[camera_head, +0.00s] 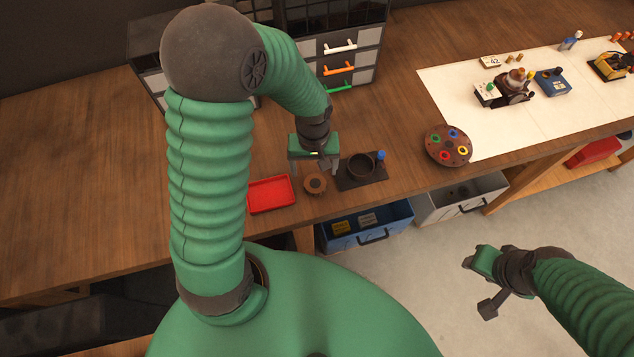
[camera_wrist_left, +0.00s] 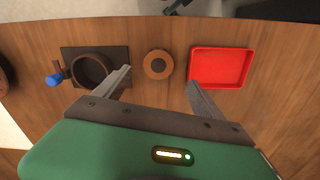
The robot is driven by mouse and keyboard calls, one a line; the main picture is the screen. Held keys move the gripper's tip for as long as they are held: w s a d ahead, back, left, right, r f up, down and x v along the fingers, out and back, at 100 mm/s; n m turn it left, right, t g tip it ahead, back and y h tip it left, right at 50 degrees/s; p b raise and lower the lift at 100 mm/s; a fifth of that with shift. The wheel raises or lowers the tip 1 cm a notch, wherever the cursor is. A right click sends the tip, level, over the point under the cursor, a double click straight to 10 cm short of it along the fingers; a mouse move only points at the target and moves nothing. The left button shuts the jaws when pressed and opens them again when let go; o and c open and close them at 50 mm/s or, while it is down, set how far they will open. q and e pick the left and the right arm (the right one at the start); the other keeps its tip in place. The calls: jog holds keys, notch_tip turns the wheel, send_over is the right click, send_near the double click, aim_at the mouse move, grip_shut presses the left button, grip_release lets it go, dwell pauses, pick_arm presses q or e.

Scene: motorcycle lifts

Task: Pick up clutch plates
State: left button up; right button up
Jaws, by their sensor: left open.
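A small round brown disc with a lighter centre and a dark hub (camera_head: 315,184), which looks like the clutch plates, lies on the wooden bench near its front edge. It also shows in the left wrist view (camera_wrist_left: 158,64). My left gripper (camera_head: 318,163) is above the bench just behind the disc. In the left wrist view its two fingers (camera_wrist_left: 160,78) are spread apart with nothing between them, and the disc shows beyond the tips. My right gripper (camera_head: 479,284) hangs over the floor at lower right, away from the bench.
An empty red tray (camera_head: 271,194) lies left of the disc. A round holder with coloured rings (camera_head: 448,146) and drawers (camera_head: 340,68) are nearby. The left bench is clear.

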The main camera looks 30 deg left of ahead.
aim_at(315, 183)
pick_arm(q)
notch_tip(315, 183, down, 8)
jog(key=shift+w+r+p, duration=0.1)
jog(key=shift+w+p, duration=0.05)
jog(key=shift+p, duration=0.55)
jog(key=shift+d+f, duration=0.1)
jog(key=shift+f, duration=0.15)
grip_shut()
jog(key=shift+r, duration=0.15)
